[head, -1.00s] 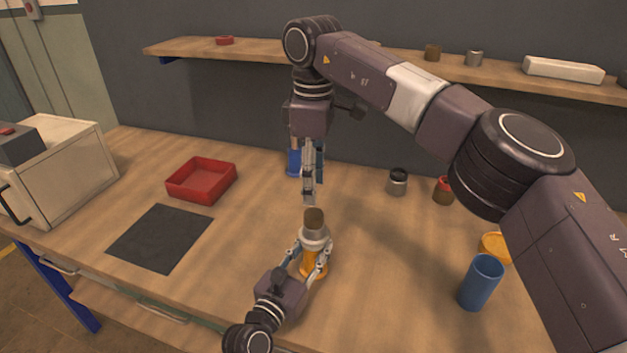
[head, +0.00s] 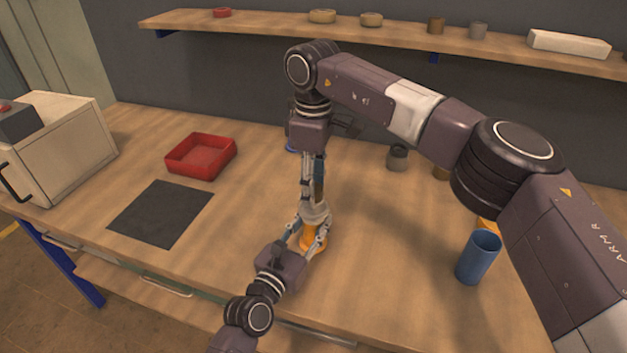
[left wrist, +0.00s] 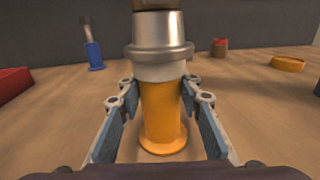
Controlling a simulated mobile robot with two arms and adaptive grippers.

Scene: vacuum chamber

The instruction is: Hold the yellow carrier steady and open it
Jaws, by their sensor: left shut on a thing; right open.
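The yellow carrier (head: 309,238) stands upright on the bench, with a silver cap (left wrist: 160,35) and a brown top piece (left wrist: 157,4) at the upper edge of the left wrist view. My left gripper (left wrist: 162,92) is shut on the yellow body from both sides, below the cap. My right gripper (head: 309,196) points straight down, open, at the top of the carrier. Its fingers hide the brown top in the head view. I cannot tell whether they touch it.
A red tray (head: 201,157) and a dark mat (head: 160,213) lie to the left, beside a beige box machine (head: 62,150). A blue cup (head: 478,257) stands to the right. A dark-topped jar (head: 397,158) is behind. A shelf (head: 270,22) runs along the back wall.

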